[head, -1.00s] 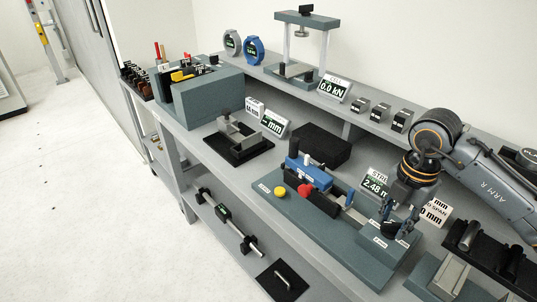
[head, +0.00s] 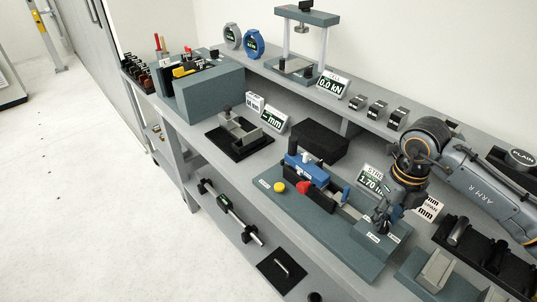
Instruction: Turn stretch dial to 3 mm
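The stretch tester is a teal base (head: 330,226) with a blue clamp (head: 305,168), a red knob (head: 303,187) and a yellow button (head: 278,187). Its stretch display (head: 371,180) stands behind it, partly covered by my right arm, and reads about 1.70. My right gripper (head: 381,219) points down at the dial block (head: 372,237) at the base's right end. The dial is mostly hidden by the fingers, and I cannot tell how firmly they grip it. My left gripper is not in view.
A black block (head: 321,140) lies behind the tester. A load frame (head: 305,40) with a 0.0 kN display (head: 331,86) stands on the back shelf near several small weights. A dark rack (head: 485,250) stands close to the right of my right gripper.

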